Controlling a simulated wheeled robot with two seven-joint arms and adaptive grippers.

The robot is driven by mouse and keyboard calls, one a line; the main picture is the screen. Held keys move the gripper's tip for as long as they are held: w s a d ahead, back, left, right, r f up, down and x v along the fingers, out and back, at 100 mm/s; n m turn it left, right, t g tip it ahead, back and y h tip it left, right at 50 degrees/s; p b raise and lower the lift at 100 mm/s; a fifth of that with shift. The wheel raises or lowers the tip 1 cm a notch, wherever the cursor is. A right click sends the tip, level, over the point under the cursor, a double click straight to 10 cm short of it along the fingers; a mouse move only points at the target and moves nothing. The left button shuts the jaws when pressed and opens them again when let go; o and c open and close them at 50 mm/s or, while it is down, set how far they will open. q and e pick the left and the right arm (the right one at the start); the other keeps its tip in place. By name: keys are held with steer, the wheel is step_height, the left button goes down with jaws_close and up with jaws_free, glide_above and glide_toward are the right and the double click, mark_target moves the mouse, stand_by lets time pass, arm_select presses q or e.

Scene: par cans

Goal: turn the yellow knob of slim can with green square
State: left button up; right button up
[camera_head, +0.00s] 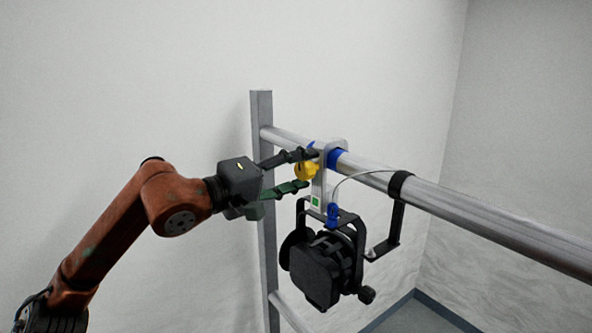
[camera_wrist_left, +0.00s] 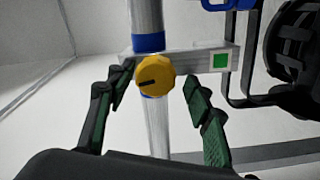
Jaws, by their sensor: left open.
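The slim can (camera_head: 322,265) is a black lamp hanging from a silver clamp on a horizontal metal pipe. A green square (camera_head: 315,201) marks the clamp's lower part, and it also shows in the left wrist view (camera_wrist_left: 220,62). The yellow knob (camera_head: 306,169) sits on the clamp's left side. In the left wrist view the knob (camera_wrist_left: 155,75) faces me with a dark slanted mark. My left gripper (camera_head: 308,169) is open, with its fingers on either side of the knob; the wrist view shows gaps between fingers and knob. My right gripper is not in view.
The metal pipe (camera_head: 480,216) runs from a grey upright post (camera_head: 264,200) toward the right. A black bracket (camera_head: 397,208) hangs from the pipe right of the lamp. A thin cable (camera_head: 360,174) loops beside the clamp. A white wall stands behind.

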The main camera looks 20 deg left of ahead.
arm_select(q)
steer(key=shift+s+r, duration=0.15)
steer(key=v, duration=1.2)
